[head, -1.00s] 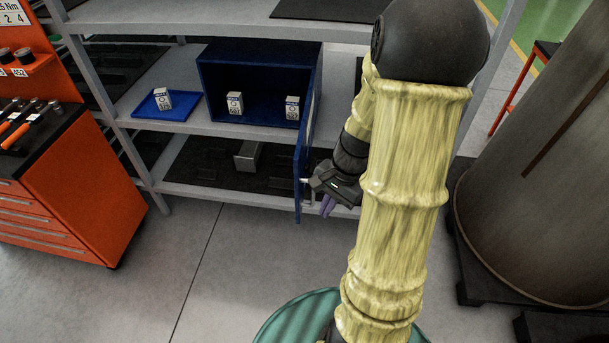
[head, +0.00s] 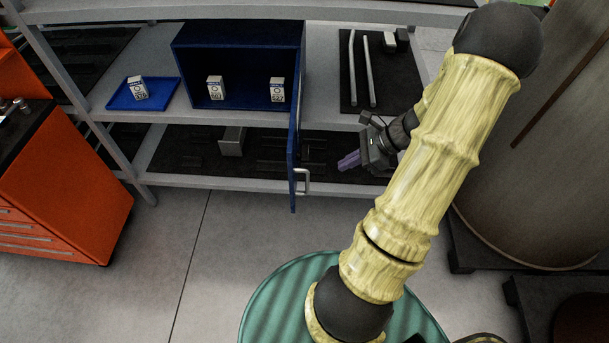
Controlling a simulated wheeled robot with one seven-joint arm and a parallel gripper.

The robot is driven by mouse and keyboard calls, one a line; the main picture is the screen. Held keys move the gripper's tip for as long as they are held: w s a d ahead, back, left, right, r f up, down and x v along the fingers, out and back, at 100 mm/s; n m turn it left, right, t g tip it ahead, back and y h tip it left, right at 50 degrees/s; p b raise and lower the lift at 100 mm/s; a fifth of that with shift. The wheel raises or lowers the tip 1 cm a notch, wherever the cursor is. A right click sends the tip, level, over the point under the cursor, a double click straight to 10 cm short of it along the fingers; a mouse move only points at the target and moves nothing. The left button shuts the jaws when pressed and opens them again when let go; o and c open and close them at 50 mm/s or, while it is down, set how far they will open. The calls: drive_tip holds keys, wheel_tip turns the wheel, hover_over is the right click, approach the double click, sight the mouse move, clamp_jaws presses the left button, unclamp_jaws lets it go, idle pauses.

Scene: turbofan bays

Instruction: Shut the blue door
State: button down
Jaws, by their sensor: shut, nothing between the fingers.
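The blue door (head: 293,145) stands open, swung out toward me from the right side of the blue cabinet (head: 238,34). I see it nearly edge-on, with a pale handle (head: 302,182) on its right face. The cabinet sits on the middle shelf with its front open; two small white boxes, one at the left (head: 215,88) and one at the right (head: 277,90), stand inside. My gripper (head: 348,162) is to the right of the door, apart from it and the handle. Its purple fingers point left and are shut and empty.
A blue tray (head: 120,98) with a white box (head: 138,88) lies left of the cabinet. Grey rods (head: 352,70) lie on a dark mat to the right. An orange tool cabinet (head: 70,185) stands left and a large metal cylinder (head: 560,150) right.

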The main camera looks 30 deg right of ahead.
drive_tip(key=r+p+x, duration=0.1)
drive_tip(key=x, duration=0.5)
drive_tip(key=w+a+r+p+x, duration=0.1)
drive_tip(key=x, duration=0.5)
drive_tip(key=shift+w+a+f+p, duration=0.2)
drive_tip(key=shift+a+f+p, duration=0.1)
drive_tip(key=shift+a, duration=0.25)
drive_tip(key=shift+r, duration=0.1)
